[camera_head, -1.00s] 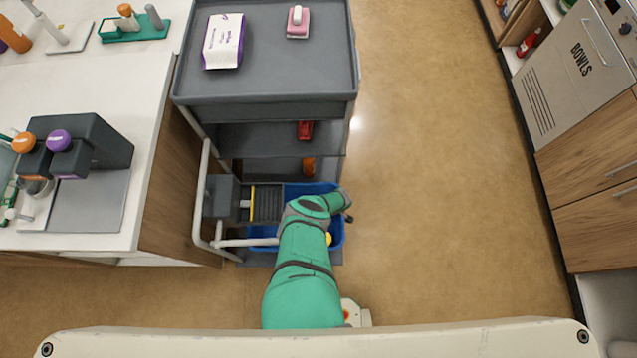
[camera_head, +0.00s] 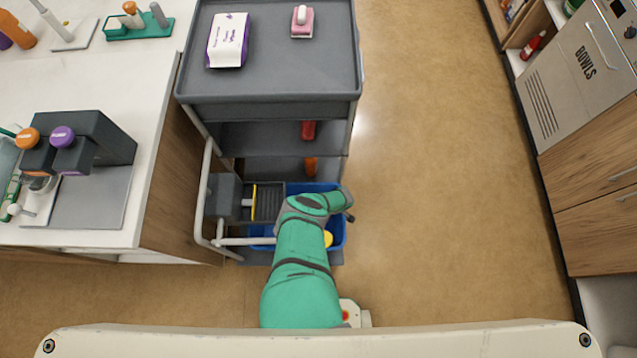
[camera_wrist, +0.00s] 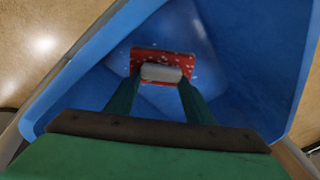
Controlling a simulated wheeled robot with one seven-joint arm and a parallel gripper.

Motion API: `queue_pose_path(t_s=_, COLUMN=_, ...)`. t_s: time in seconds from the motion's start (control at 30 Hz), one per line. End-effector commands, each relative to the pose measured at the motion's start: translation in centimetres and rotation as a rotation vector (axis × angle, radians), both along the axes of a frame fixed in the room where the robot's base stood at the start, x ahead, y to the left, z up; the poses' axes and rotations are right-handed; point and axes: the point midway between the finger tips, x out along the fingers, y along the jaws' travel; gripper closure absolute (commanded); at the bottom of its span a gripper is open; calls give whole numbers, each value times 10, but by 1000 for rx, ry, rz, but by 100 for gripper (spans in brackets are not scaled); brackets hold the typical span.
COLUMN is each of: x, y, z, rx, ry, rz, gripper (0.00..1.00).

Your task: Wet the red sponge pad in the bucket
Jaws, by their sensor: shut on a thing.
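The red sponge pad (camera_wrist: 178,60) with its pale grey handle is low inside the blue bucket (camera_wrist: 262,95) in the wrist view. My gripper (camera_wrist: 160,74) reaches down into the bucket and is shut on the pad's handle. Pale specks show on and around the pad; I cannot tell whether it touches water or the bucket floor. In the head view the bucket (camera_head: 338,232) stands low at the front end of the grey trolley. My arm covers part of it there and hides the gripper and the pad.
The grey trolley (camera_head: 290,85) carries a wipes pack (camera_head: 228,40) and a pink-and-white pad (camera_head: 302,21) on top. A black wringer grid (camera_head: 268,202) adjoins the bucket. The white counter (camera_head: 110,90) is at left. Floor (camera_head: 440,190) to the right is clear.

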Motion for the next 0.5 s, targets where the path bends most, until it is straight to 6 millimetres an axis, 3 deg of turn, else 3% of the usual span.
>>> queue_pose_path(t_s=0.5, x=-1, y=3, z=36, rx=1, ry=0, rz=1, gripper=70)
